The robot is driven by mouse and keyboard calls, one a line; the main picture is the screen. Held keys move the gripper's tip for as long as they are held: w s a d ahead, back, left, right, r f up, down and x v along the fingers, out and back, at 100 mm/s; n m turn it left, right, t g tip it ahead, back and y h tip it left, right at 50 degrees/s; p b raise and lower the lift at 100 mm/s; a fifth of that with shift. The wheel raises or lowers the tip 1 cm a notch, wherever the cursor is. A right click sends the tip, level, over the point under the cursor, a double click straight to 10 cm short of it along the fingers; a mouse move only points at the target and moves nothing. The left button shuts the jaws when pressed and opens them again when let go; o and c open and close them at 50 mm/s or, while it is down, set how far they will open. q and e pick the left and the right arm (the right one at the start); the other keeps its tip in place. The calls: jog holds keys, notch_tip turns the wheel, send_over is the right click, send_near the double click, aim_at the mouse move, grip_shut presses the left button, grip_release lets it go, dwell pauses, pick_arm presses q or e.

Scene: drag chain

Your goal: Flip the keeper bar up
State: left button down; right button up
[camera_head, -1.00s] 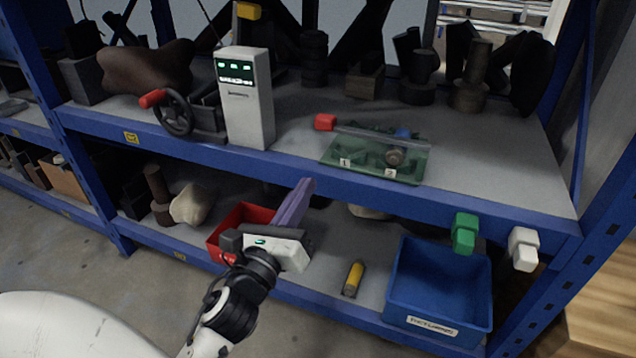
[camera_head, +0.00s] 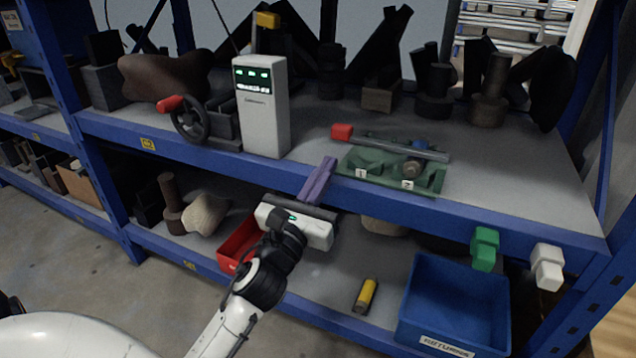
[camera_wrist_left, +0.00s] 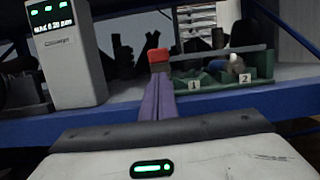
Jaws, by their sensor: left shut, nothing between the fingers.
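The keeper bar (camera_head: 398,146) is a grey bar with a red block (camera_head: 342,132) as its left end. It lies nearly level across the green fixture (camera_head: 374,182), which has labels 1 and 2. A round metal piece (camera_head: 412,168) with a blue part (camera_head: 419,146) is at the fixture's right. My left gripper (camera_head: 330,162) has purple fingers, shut and empty, just in front of the shelf edge below the red block. In the left wrist view the fingers (camera_wrist_left: 160,80) point at the red block (camera_wrist_left: 158,58) and overlap its lower edge; contact cannot be told. My right gripper is not in view.
A white panel with a green display (camera_head: 262,115) and a handwheel (camera_head: 192,122) stand to the left. The blue shelf edge (camera_head: 280,171) runs below the fixture. A red bin (camera_head: 232,248), a yellow cylinder (camera_head: 366,294) and a blue bin (camera_head: 455,300) are on the lower shelf.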

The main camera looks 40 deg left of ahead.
pick_arm(q)
jog(key=shift+x, duration=2.05)
